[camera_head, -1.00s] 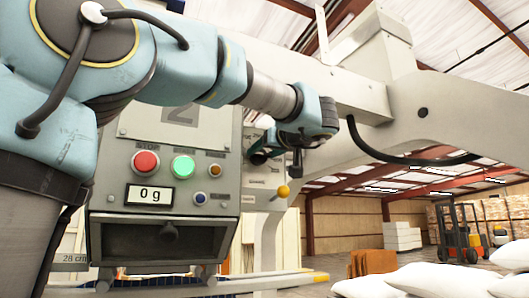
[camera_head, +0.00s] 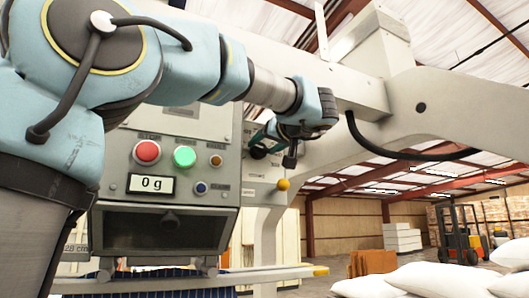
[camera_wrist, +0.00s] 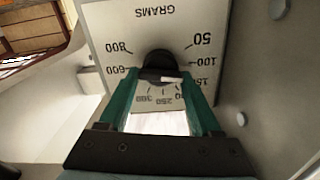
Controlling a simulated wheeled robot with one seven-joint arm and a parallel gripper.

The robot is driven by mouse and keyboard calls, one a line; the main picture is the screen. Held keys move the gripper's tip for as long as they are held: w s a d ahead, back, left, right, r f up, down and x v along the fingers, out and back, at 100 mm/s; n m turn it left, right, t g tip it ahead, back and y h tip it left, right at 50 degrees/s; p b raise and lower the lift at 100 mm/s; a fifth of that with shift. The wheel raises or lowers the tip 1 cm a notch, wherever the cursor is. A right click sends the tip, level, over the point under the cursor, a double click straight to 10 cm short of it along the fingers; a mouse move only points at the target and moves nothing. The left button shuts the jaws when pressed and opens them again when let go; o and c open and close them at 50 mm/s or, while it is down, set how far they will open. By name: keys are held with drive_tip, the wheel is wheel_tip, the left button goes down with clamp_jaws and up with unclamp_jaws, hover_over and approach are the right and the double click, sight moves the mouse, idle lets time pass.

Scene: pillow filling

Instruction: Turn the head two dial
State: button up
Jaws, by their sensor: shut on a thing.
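The head two dial is a black round knob (camera_wrist: 157,60) on a pale plate (camera_wrist: 105,28) marked GRAMS, with numbers around it, upside down in the wrist view. In the head view my gripper (camera_head: 265,142) is at the dial plate (camera_head: 262,168), right of the control panel, and mostly hides the knob.
The panel has a red button (camera_head: 147,152), a green button (camera_head: 185,157) and a display (camera_head: 152,184) reading 0 g. A yellow ball knob (camera_head: 283,184) sits just below my gripper. White pillows (camera_head: 420,281) lie at lower right; a forklift (camera_head: 460,235) stands behind.

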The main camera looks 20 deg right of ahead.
drive_tip(key=m+b, duration=0.2)
drive_tip(key=m, duration=0.2)
drive_tip(key=shift+d+f+b, duration=0.1)
drive_tip(key=shift+f+b, duration=0.05)
drive_tip(key=shift+b, duration=0.15)
drive_tip(key=shift+m+b, duration=0.4)
drive_tip(key=shift+m, duration=2.4)
drive_tip(key=o, duration=1.4)
drive_tip(key=shift+s+d, duration=0.1)
drive_tip(key=shift+s+d+b, duration=0.2)
drive_tip(key=shift+s+b, duration=0.75)
drive_tip(key=shift+s, duration=1.7)
drive_tip(key=shift+s+d+b, duration=0.2)
drive_tip(key=shift+s+b, duration=0.75)
drive_tip(key=shift+s, duration=1.7)
